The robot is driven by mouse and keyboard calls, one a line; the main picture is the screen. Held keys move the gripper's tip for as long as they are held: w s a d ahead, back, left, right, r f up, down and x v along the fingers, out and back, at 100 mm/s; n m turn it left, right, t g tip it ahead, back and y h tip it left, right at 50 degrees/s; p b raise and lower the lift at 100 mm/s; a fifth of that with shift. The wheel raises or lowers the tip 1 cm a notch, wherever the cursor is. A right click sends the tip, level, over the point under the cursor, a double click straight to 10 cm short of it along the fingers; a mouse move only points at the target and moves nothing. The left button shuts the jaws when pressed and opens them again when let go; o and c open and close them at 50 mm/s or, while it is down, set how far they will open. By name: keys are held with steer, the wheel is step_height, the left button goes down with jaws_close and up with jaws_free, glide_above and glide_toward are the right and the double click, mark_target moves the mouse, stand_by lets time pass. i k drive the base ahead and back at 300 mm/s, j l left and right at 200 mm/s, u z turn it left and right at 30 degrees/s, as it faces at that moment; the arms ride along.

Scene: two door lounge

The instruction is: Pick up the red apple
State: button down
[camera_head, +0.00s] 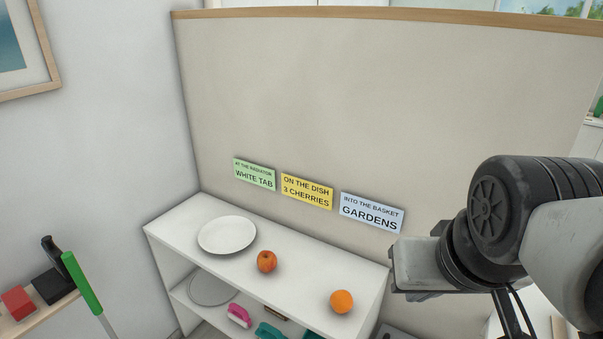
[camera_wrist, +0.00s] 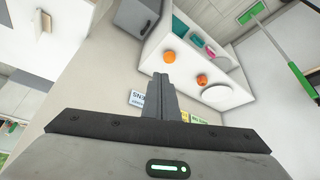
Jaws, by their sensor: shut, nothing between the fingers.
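The red apple (camera_head: 267,261), red-orange with a dark stem spot, sits on the top of a white shelf unit (camera_head: 185,220), right of a white plate (camera_head: 227,235) and apart from it. In the wrist view the apple (camera_wrist: 201,79) lies to the right of my fingers, near the plate (camera_wrist: 217,94). My gripper (camera_wrist: 159,82) is shut and empty, away from the apple. In the head view my arm is at the right, beyond the shelf's right end, and the fingertips cannot be made out there.
An orange (camera_head: 342,302) sits on the shelf top, right of the apple. A pink-handled brush (camera_head: 239,315) and teal items (camera_head: 270,331) lie on the lower shelf. Three signs (camera_head: 307,191) hang on the partition behind. A green-handled stick (camera_head: 83,284) stands at left.

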mark_target(266, 261)
steer(key=j+z, duration=0.1)
steer(key=j, duration=0.35)
steer(key=k+j+z, duration=0.15)
steer(key=j, duration=0.25)
steer(key=j+z, duration=0.25)
steer(key=j, duration=0.75)
steer(key=i+j+z, duration=0.2)
steer(key=i+j, duration=0.15)
steer(key=j, duration=0.25)
steer(key=i+j+z, duration=0.15)
steer(key=j, duration=0.2)
steer(key=i+j+z, duration=0.1)
steer(key=i+j, duration=0.1)
steer(key=j, duration=0.1)
